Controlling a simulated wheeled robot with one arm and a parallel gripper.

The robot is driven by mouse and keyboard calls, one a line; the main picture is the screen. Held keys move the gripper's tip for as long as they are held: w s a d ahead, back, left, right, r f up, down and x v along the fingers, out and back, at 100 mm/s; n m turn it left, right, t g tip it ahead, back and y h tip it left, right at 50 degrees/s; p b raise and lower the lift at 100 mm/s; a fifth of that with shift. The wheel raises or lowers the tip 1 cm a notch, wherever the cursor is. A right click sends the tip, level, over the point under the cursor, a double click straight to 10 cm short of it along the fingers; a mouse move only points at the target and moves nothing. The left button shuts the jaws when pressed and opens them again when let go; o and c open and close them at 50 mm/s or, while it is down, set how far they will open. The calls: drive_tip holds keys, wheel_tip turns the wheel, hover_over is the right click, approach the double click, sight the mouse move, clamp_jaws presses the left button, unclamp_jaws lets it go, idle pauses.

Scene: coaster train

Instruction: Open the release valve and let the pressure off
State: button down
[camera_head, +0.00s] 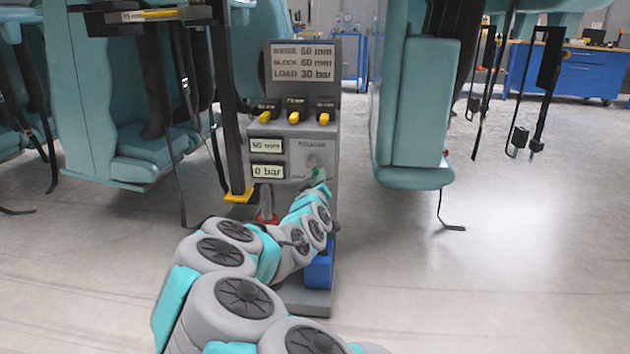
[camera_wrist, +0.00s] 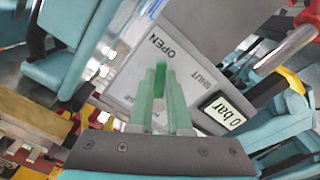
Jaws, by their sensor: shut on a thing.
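The release valve (camera_wrist: 160,72) is a small dark green handle on the grey panel of a pump stand. My gripper (camera_wrist: 160,82) is shut on it, with a pale green finger on each side. In the wrist view, the word OPEN stands just beyond the handle and SHUT stands to its right. I cannot tell exactly which word the handle points at. In the head view, my gripper (camera_head: 319,183) reaches the panel's lower right and mostly hides the valve. The pressure display (camera_head: 267,172) reads 0 bar, and it shows again in the wrist view (camera_wrist: 226,112).
Another display (camera_head: 267,145) reads about 50 mm. A sign (camera_head: 302,62) on the stand lists BLOCK 60 mm and LOAD 30 bar. Several yellow-tipped levers (camera_head: 294,117) line the panel top. Teal coaster seats (camera_head: 415,110) flank the stand. Open floor (camera_head: 500,270) lies at right.

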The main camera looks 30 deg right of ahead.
drive_tip(key=shift+s+d+r+n, duration=0.1)
drive_tip(key=shift+d+r+n, duration=0.05)
drive_tip(key=shift+n, duration=0.4)
drive_tip(key=shift+s+d+r+n, duration=0.1)
drive_tip(key=shift+n, duration=0.45)
drive_tip(key=c, duration=0.9)
unclamp_jaws()
drive_tip(key=shift+o, duration=0.2)
drive_tip(key=v, duration=0.7)
drive_tip(key=shift+s+a, duration=0.25)
drive_tip(key=shift+s, duration=0.05)
